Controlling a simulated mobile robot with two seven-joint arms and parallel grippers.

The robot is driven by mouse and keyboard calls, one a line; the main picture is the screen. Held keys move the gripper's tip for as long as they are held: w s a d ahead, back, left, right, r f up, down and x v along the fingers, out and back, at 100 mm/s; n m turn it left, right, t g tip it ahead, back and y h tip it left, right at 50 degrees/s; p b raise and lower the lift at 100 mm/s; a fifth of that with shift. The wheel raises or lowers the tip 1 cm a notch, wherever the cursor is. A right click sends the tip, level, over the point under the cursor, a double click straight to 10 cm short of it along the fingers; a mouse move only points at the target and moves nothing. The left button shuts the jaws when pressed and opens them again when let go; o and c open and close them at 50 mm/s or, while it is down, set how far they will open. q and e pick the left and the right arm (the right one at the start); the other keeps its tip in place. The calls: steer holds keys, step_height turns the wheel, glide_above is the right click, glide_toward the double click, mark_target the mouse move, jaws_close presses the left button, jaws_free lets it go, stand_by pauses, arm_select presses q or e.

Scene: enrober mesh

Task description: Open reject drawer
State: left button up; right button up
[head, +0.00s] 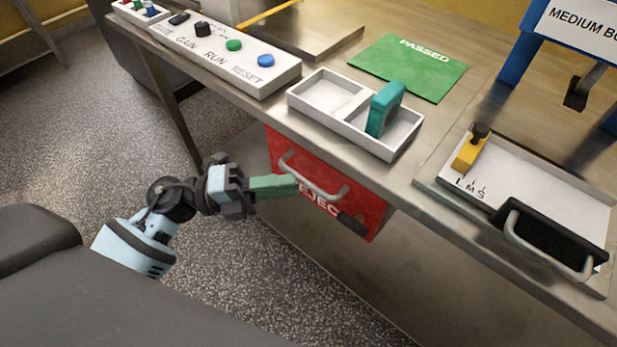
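The reject drawer (363,200) has a red front with partly covered white lettering and sits under the table's front edge. It looks shut. Its grey bar handle (322,187) runs slantwise across the front. My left gripper (291,186) comes in from the left, with its green fingers at the left part of the handle. The fingers overlap in this view, so I cannot tell whether they are open or closed, or whether they touch the bar. My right gripper is not in view.
A dark block (353,224) shows at the drawer's lower right. Above on the table are a white two-compartment tray (325,75) holding a teal block (385,108), a button panel (272,84), a green PASSED mat (420,75) and a handled tray (480,196). Floor before the drawer is clear.

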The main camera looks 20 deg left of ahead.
mark_target(308, 181)
arm_select(q)
steer(key=shift+x, duration=2.4)
jaws_close()
